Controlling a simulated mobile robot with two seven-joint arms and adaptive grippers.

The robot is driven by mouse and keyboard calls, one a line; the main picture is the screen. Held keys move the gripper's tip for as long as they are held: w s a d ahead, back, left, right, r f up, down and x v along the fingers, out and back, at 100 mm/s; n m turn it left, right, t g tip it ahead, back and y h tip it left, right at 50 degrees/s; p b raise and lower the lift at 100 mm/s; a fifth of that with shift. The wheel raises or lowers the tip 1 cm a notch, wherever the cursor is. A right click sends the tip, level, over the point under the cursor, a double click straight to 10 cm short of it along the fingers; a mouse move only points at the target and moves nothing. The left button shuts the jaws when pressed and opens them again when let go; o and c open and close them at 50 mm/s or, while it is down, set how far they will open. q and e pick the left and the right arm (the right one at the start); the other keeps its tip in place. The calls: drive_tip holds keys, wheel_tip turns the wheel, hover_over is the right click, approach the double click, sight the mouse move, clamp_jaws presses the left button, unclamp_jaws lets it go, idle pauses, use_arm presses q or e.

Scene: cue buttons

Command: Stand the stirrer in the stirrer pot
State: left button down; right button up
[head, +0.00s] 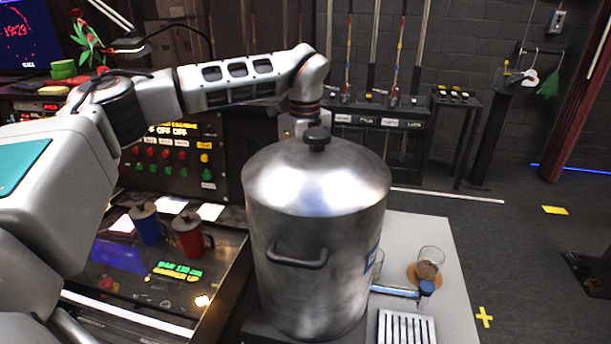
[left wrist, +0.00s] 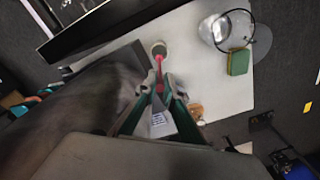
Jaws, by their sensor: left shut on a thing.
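My left gripper (left wrist: 160,88) shows in the left wrist view, its green and grey fingers shut on a thin pink-red stirrer (left wrist: 159,68). The stirrer reaches from the fingertips toward a small round pot (left wrist: 158,48) with a pale rim, probably the stirrer pot. The stirrer's far end overlaps the pot in this view; I cannot tell whether it is inside or above it. In the head view my left arm reaches behind the big metal urn, which hides the gripper, stirrer and pot. My right gripper is in neither view.
The tall metal urn (head: 316,240) blocks much of the head view. A glass (head: 430,260) and a slotted drip tray (head: 407,328) are right of it. A green sponge (left wrist: 239,62) lies near a clear vessel (left wrist: 214,30). Blue (head: 146,224) and red (head: 189,236) mugs stand left.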

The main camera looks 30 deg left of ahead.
use_arm(q)
drive_tip(key=shift+f, duration=1.6)
drive_tip(key=shift+f+b, duration=0.65)
drive_tip(key=shift+f, duration=0.3)
drive_tip(key=shift+f+b, duration=0.5)
drive_tip(key=shift+f, duration=0.4)
drive_tip(key=shift+f+b, duration=0.35)
drive_tip(key=shift+f, duration=0.25)
drive_tip(key=shift+f+b, duration=0.45)
drive_tip(key=shift+f, duration=0.95)
drive_tip(key=shift+f+b, duration=0.1)
drive_tip(key=shift+b, duration=0.2)
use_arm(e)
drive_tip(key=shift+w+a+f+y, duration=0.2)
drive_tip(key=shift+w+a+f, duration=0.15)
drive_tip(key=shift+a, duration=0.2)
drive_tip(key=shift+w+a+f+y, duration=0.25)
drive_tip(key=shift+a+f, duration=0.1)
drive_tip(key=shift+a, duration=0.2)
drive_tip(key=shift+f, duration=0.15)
